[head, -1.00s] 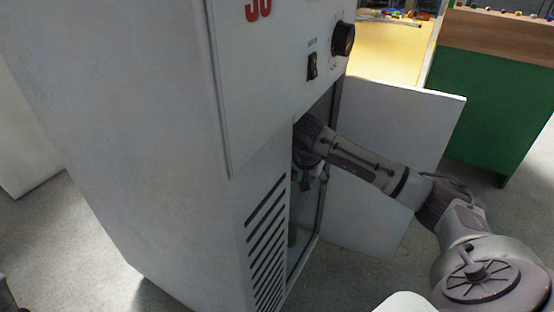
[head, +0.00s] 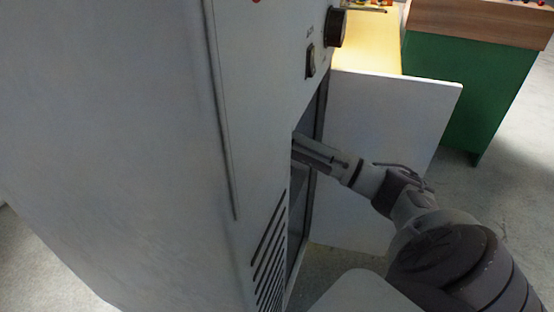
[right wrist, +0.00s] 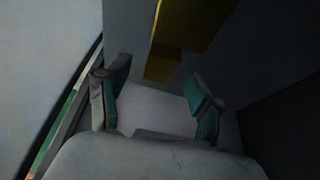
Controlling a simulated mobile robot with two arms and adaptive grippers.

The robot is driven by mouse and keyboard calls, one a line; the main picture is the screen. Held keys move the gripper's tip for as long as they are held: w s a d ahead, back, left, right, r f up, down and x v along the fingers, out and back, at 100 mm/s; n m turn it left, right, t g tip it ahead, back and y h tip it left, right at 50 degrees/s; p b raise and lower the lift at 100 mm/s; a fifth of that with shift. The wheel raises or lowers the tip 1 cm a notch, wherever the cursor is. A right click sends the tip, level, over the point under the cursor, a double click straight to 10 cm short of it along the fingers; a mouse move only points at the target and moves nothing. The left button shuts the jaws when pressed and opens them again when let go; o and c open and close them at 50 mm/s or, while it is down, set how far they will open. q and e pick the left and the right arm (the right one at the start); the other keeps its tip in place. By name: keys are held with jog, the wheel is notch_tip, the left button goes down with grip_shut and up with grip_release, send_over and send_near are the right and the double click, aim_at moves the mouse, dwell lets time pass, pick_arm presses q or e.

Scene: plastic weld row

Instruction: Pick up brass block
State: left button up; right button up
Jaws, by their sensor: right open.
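The brass block (right wrist: 190,22) shows in the right wrist view as a dull yellow, angular shape in the dim cabinet interior. It has a larger upper part and a smaller lower face, and the top of the picture cuts it off. My right gripper (right wrist: 161,98) is open, with its two green-padded fingers apart and nothing between them. The block lies beyond the fingertips, apart from them as far as I can tell. In the head view my right arm reaches into the cabinet opening, which hides the gripper and block. My left gripper is not in view.
The tall white cabinet (head: 120,130) fills the left and centre of the head view, with vent slots, a switch and a black knob. Its white door (head: 385,120) stands open behind my right arm. A green bench (head: 455,90) with a wooden top stands beyond.

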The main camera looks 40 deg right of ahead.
jog(key=x, duration=0.2)
jog(key=shift+f, duration=0.3)
jog(key=shift+r, duration=0.1)
jog(key=shift+w, duration=0.1)
grip_shut()
